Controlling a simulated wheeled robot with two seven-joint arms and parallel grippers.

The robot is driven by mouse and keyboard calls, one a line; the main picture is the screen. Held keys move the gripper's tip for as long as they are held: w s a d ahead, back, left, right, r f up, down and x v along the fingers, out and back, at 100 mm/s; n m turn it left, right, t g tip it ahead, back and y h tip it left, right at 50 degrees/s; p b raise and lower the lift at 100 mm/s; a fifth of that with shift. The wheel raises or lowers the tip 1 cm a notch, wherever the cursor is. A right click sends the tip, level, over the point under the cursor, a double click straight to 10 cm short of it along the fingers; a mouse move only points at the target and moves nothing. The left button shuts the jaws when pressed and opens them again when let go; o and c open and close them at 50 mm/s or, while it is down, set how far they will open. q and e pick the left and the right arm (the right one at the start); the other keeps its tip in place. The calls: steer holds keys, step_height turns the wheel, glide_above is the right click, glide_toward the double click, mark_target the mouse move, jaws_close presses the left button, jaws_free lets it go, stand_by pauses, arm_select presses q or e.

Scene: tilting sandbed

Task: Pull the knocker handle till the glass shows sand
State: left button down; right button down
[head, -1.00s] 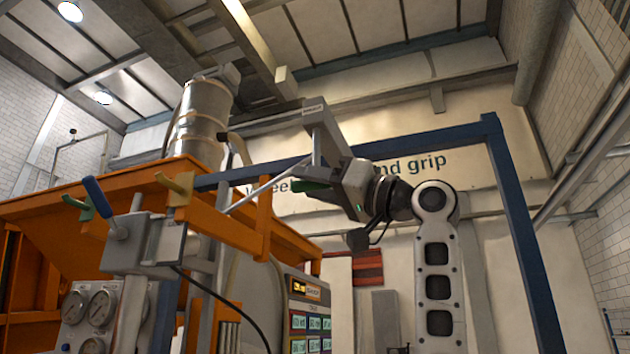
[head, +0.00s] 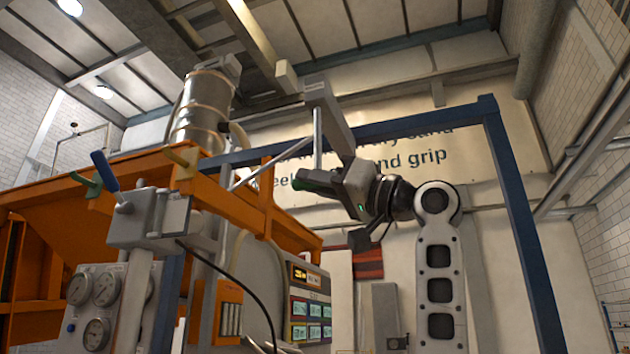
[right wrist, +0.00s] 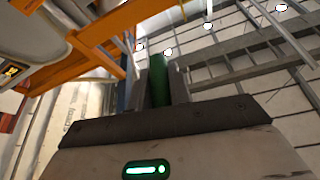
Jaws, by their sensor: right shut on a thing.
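My right gripper (head: 310,184) is in the middle of the head view and is shut on the green knocker handle (head: 291,182). In the right wrist view the green handle (right wrist: 178,82) stands between the two dark fingers. The gripper hides part of the handle. A grey slanted bar (head: 326,112) and a thin pale rod (head: 318,142) show just above the gripper; I cannot tell how they join the handle. I cannot make out the glass or any sand in it. My left gripper is not in view.
The orange sandbed (head: 100,205) fills the left side. A grey box with a blue lever (head: 105,170), gauges (head: 92,305) and a display panel (head: 310,300) stand in front. A blue frame (head: 510,190) spans behind my right arm. A metal drum (head: 203,108) stands at the back.

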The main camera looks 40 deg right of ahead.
steer(key=c, duration=1.3)
jaws_free()
steer(key=shift+f, duration=0.25)
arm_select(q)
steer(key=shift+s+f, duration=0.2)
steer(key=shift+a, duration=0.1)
arm_select(e)
steer(key=shift+r, duration=0.1)
arm_select(q)
steer(key=b, duration=0.2)
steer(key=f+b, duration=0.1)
steer(key=b, duration=0.1)
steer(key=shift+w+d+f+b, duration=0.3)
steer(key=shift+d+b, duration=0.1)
arm_select(e)
steer(key=v, duration=1.6)
steer(key=shift+r, duration=0.1)
